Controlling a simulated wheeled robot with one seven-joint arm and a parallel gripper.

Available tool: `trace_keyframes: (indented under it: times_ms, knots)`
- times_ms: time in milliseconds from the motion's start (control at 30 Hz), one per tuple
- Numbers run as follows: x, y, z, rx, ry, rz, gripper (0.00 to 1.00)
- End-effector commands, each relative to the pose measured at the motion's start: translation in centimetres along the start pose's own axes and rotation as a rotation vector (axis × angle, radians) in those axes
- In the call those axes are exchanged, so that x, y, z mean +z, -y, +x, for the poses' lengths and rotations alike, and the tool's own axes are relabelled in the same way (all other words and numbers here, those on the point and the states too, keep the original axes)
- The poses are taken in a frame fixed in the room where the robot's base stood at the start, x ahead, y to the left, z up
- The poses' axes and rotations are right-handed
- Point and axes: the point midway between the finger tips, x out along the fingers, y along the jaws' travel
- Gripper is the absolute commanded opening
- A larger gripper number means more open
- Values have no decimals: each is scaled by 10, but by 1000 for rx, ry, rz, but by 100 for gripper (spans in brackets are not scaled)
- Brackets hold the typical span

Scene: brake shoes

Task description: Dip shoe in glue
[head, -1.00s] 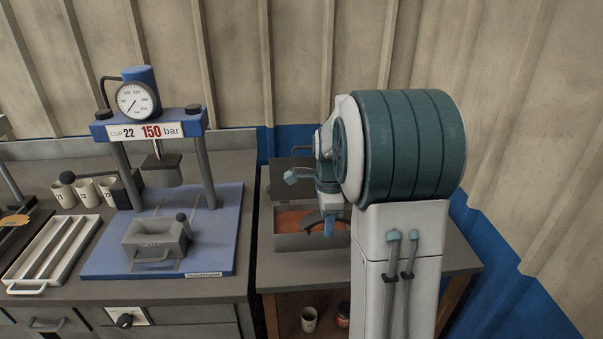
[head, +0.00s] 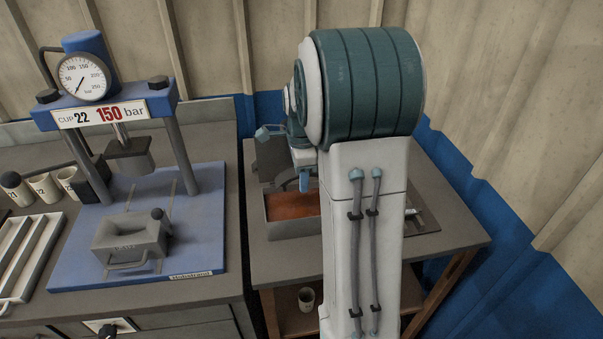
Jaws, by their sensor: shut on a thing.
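The glue tray (head: 291,230) is a grey open box holding orange-brown glue, on the right-hand bench in the head view. My gripper (head: 304,183) is over the tray, its light-blue finger pointing down. It is shut on a dark curved shoe (head: 285,180), which shows just left of the finger against the tray's raised dark lid (head: 268,155). The shoe appears above the glue surface; its exact gap to the glue cannot be told. My arm hides the tray's right end and part of the shoe.
A blue press (head: 110,115) with a gauge and a grey mould block (head: 130,238) stands on the left bench. Numbered cups (head: 42,188) and a pale slotted tray (head: 25,255) are farther left. A cup (head: 306,298) sits on the shelf below. The wall closes off the right.

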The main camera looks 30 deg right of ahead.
Motion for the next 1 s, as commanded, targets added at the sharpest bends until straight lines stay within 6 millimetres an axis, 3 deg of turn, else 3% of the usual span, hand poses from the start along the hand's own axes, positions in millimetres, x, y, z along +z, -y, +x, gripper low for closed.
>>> trace_keyframes:
  times_ms: [1000]
  knots:
    - [2, 0, 84, -1, -1, -4, 3]
